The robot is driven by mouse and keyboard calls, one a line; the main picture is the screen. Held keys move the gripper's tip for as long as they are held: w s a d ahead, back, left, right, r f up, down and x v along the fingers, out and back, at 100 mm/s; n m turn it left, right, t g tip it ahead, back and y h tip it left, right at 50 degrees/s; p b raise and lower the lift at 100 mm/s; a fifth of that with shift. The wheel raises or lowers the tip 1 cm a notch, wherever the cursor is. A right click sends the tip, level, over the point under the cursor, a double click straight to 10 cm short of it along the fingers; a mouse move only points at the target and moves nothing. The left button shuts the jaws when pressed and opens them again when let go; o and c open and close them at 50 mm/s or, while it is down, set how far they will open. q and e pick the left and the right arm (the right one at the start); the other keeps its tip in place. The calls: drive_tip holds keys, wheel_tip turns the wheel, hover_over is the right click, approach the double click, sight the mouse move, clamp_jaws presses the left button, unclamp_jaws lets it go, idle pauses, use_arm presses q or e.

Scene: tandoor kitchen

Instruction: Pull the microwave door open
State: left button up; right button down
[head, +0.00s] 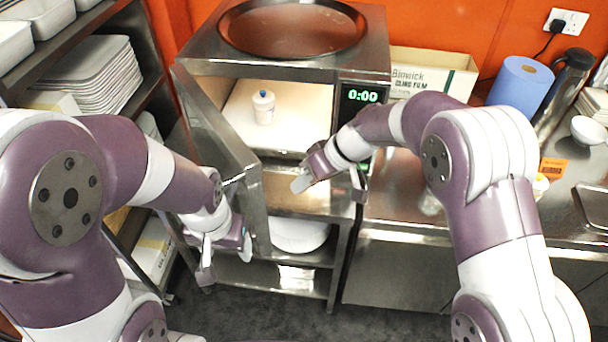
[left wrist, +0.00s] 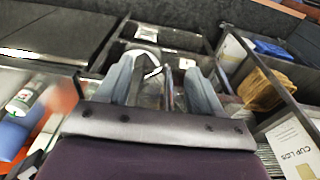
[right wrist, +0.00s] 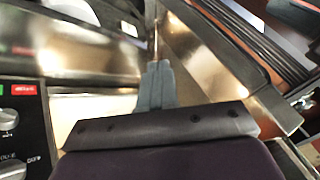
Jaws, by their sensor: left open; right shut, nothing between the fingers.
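The microwave (head: 362,70) stands on the steel counter with its door (head: 222,125) swung open, hinged on the left and its free edge toward me. Inside the lit cavity (head: 300,105) is a small white bottle with a blue cap (head: 264,107). My left gripper (head: 228,262) is open, low by the door's free end on its outer side. Thin upright edges show between its fingers in the left wrist view (left wrist: 165,85); I cannot tell whether they touch. My right gripper (head: 300,184) is shut and empty, in front of the cavity on the door's inner side; it also shows in the right wrist view (right wrist: 156,75).
A round dark tray (head: 292,28) lies on the microwave. A cling film box (head: 432,72), blue paper roll (head: 520,80) and flask (head: 565,90) stand to the right. A rack with stacked trays (head: 90,75) is close on the left. A white bowl (head: 298,235) sits on the shelf below.

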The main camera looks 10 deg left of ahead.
use_arm(q)
drive_tip(key=r+p, duration=0.2)
drive_tip(key=w+r+p, duration=0.1)
drive_tip(key=r, duration=0.1)
drive_tip(key=shift+w+d, duration=0.1)
drive_tip(key=shift+d, duration=0.25)
use_arm(e)
drive_tip(key=s+a+f, duration=0.1)
drive_tip(key=a+f, duration=0.4)
drive_tip(key=a, duration=0.1)
drive_tip(key=shift+s+f, duration=0.2)
drive_tip(key=shift+s, duration=0.15)
use_arm(q)
drive_tip(key=shift+a+f, duration=0.1)
use_arm(e)
drive_tip(key=shift+s+a, duration=0.1)
drive_tip(key=shift+a, duration=0.1)
